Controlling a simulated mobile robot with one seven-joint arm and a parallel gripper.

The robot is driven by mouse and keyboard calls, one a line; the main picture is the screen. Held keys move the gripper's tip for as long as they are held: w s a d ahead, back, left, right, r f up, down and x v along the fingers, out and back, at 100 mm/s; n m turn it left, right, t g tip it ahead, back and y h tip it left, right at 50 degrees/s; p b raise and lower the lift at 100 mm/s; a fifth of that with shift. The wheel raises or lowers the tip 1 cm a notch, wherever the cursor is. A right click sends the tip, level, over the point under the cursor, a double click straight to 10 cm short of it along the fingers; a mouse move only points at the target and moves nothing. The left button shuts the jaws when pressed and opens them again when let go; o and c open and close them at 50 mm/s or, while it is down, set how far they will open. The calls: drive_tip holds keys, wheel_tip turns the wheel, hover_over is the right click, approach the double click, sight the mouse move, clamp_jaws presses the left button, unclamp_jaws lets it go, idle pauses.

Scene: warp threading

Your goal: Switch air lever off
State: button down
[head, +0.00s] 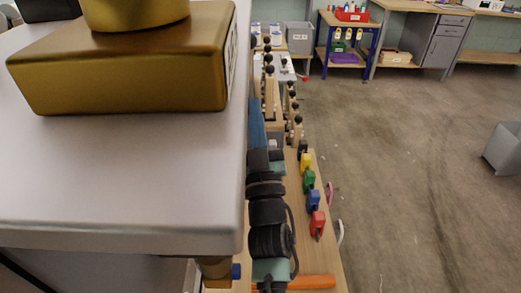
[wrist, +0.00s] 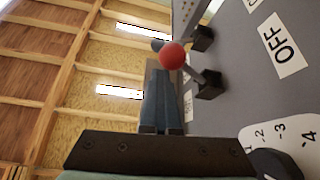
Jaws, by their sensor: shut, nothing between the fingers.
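A lever with a red ball knob (wrist: 172,55) stands out from a dark grey panel (wrist: 225,110) in the wrist view. Its metal rod runs to a black base (wrist: 208,85) on the panel. A white label reading OFF (wrist: 285,45) is on the panel to the right. My gripper (wrist: 157,72) is shut and empty, with its blue-grey fingers pointing up the picture. The tips lie just below and left of the red knob in the picture; I cannot tell whether they touch it. The lever is not identifiable in the head view.
A second black mount (wrist: 202,38) sits above the lever's base. A white numbered dial (wrist: 290,140) is at the lower right. In the head view, a grey-white surface (head: 120,170) carrying a gold block (head: 130,75) fills the left.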

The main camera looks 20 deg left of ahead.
drive_tip(key=p+v, duration=0.2)
drive_tip(key=v, duration=1)
drive_tip(key=shift+p, duration=0.3)
drive_tip(key=shift+d+f, duration=0.1)
drive_tip(key=shift+d, duration=0.05)
